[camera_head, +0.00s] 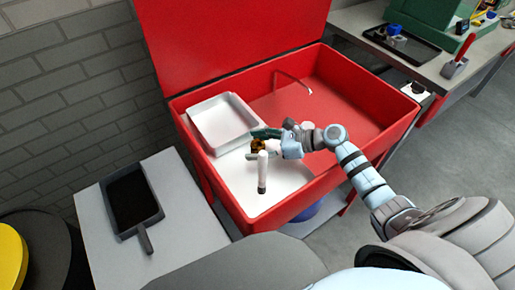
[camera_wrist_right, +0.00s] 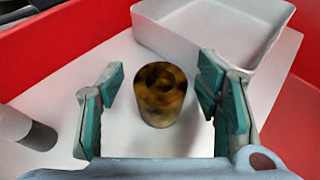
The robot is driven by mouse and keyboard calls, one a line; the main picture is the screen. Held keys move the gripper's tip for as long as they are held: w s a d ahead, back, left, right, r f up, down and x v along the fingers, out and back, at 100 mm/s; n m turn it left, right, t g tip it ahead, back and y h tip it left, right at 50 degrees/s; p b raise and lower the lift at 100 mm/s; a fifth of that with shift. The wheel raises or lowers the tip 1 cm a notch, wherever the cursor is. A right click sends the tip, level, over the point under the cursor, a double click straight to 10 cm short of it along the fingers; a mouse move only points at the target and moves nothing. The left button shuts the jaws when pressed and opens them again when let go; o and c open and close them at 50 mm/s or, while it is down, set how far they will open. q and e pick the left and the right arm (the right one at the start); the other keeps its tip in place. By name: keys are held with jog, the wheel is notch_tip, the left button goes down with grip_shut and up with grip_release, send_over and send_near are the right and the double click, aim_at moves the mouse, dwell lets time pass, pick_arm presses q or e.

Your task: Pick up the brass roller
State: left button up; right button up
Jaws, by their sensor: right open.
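The brass roller (camera_wrist_right: 160,95) is a short, dark gold cylinder with a hollow top. In the right wrist view it stands on a white surface, between the two green-padded fingers of my right gripper (camera_wrist_right: 163,103). The fingers are open, with a gap on each side of the roller. In the head view the roller (camera_head: 257,145) shows small and brown beside my right gripper (camera_head: 262,144), inside the red bin. My left gripper is not in view.
The red bin's walls (camera_head: 388,143) surround the area. A dark pan (camera_head: 151,221) lies on the grey table at left.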

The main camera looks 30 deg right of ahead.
grip_shut()
